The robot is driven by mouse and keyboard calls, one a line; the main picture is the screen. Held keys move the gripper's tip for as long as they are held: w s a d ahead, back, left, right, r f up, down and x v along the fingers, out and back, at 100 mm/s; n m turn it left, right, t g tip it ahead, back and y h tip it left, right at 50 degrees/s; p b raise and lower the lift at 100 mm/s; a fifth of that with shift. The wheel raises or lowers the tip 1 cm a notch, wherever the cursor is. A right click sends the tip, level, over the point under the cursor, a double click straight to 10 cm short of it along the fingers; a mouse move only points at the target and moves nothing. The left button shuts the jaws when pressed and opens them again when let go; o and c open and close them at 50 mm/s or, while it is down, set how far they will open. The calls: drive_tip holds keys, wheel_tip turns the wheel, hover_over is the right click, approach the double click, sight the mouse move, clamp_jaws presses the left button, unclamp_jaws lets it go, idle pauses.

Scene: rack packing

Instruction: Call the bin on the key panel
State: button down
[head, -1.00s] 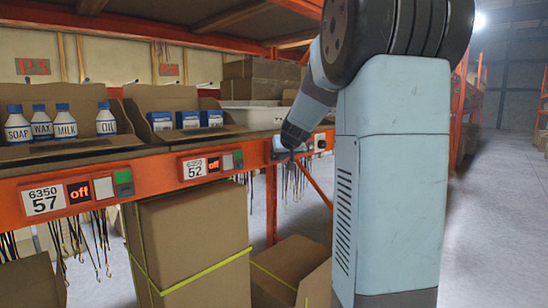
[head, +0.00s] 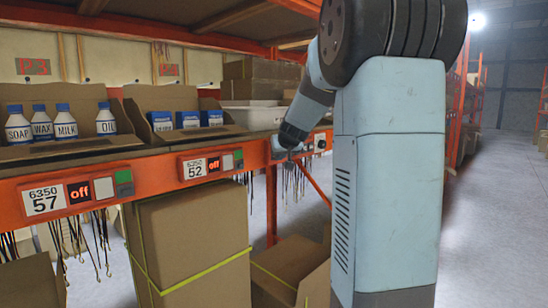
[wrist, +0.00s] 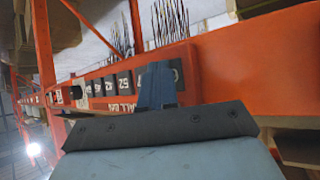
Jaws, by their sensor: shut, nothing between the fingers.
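The key panel (wrist: 124,82) is a row of dark square keys with white characters on the orange shelf beam, seen tilted in the wrist view. A white label with partly readable lettering runs beside the keys. My gripper (wrist: 157,84) is shut and empty, its fingers in front of the near end of the key row and hiding part of it. I cannot tell whether the fingertips touch a key. In the head view my gripper (head: 279,147) is at the beam, right of the 52 location sign, and the panel there is mostly hidden by my wrist and arm.
The orange beam (head: 150,178) carries location signs 57 (head: 45,198) and 52 (head: 195,168), both with red "off" displays. Above stand labelled bottles (head: 65,122), blue boxes (head: 188,120) and a white bin (head: 250,117). Cartons (head: 190,240) stand below. The aisle at right is clear.

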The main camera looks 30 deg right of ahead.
drive_tip(key=shift+s, duration=0.15)
drive_tip(key=shift+s+d, duration=0.3)
drive_tip(key=shift+s, duration=0.35)
drive_tip(key=s, duration=0.1)
drive_tip(key=s+d, duration=0.1)
drive_tip(key=s, duration=0.2)
drive_tip(key=shift+s+d, duration=0.35)
idle(0.9)
